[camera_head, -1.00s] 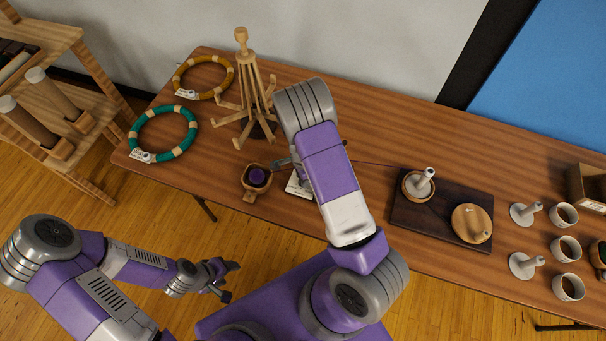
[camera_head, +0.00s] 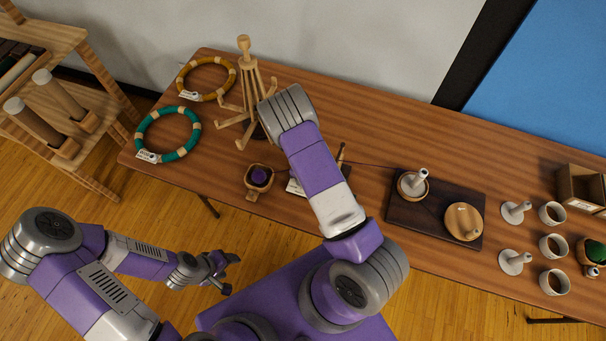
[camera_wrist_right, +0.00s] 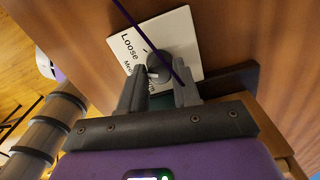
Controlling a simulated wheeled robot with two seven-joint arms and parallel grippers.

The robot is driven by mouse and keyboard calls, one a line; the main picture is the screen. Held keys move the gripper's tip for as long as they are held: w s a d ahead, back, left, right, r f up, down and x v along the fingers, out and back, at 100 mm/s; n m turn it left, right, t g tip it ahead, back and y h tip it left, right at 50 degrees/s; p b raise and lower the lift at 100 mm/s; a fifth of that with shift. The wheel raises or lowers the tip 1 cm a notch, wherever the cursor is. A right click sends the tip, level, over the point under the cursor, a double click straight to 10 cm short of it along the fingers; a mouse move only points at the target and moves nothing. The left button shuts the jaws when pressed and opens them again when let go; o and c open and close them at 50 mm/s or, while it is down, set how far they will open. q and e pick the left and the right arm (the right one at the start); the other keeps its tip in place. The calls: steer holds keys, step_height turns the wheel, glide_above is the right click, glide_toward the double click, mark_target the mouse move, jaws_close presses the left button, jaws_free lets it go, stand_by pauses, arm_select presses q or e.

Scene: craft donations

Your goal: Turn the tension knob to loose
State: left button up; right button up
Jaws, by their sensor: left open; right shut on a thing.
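The tension knob (camera_wrist_right: 158,66) is a dark grey round knob with a pale mark on a white card (camera_wrist_right: 182,42). The card reads "Loose" at one end; its other words are partly covered. My right gripper (camera_wrist_right: 159,88) is shut on the knob, one finger on each side. In the head view my right forearm hides this gripper and the knob; only part of the card (camera_head: 294,188) shows. Exactly where the knob's mark points is unclear. My left gripper (camera_head: 222,273) is open and empty, off the table's front edge.
A purple thread (camera_wrist_right: 146,38) crosses above the knob. A small wooden holder (camera_head: 251,194) with a purple ball stands left of the card. A wooden stand (camera_head: 249,85) and two rings lie farther left. A dark board (camera_head: 442,224) with spools, and several cups, are at right.

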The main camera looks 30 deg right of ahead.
steer(key=m+p, duration=0.2)
steer(key=m, duration=0.2)
steer(key=shift+r, duration=0.1)
steer(key=shift+m+p, duration=0.5)
steer(key=shift+m, duration=1)
steer(key=o, duration=1.1)
steer(key=shift+c, duration=0.2)
step_height(320, 180, up, 7)
steer(key=shift+r+p, duration=0.2)
steer(key=shift+p, duration=0.3)
